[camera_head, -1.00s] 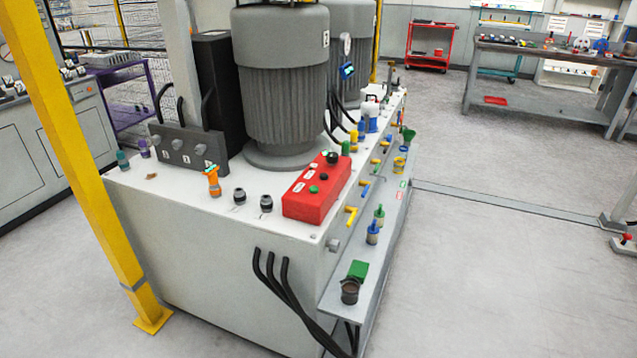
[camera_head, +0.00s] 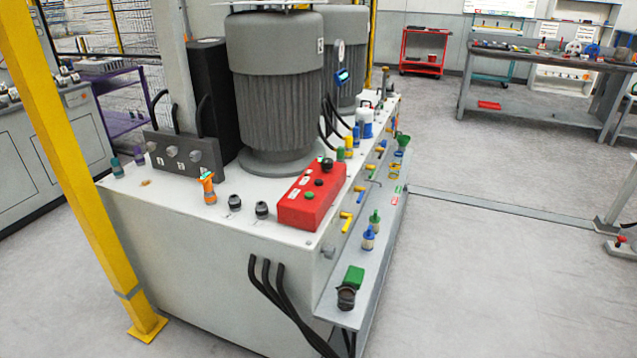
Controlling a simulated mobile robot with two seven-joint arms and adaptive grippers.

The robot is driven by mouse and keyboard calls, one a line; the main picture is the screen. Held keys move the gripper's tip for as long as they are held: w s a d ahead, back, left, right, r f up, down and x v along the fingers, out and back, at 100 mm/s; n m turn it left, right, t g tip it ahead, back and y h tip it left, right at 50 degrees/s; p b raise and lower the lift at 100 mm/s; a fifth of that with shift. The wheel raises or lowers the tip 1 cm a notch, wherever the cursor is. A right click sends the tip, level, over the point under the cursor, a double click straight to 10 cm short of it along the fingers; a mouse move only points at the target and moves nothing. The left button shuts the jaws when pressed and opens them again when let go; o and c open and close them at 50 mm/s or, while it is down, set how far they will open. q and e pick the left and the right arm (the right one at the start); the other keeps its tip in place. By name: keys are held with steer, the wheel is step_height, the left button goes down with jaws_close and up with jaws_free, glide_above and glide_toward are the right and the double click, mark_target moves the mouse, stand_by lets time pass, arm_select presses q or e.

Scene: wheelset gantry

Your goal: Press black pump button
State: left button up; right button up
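A red control box (camera_head: 296,214) sits on the near right part of the pump unit's pale top (camera_head: 166,194). On its top I see a round black button or knob (camera_head: 327,165) at the far end, a smaller dark button (camera_head: 319,182) near the middle and a green button (camera_head: 310,195) nearer to me. White labels lie beside the buttons, too small to read. Neither of my grippers is in view.
A big grey motor (camera_head: 275,90) stands behind the box. Two black caps (camera_head: 262,209) and an orange valve (camera_head: 207,186) are to its left. A side shelf (camera_head: 332,303) holds small bottles. A yellow post (camera_head: 75,160) stands at left.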

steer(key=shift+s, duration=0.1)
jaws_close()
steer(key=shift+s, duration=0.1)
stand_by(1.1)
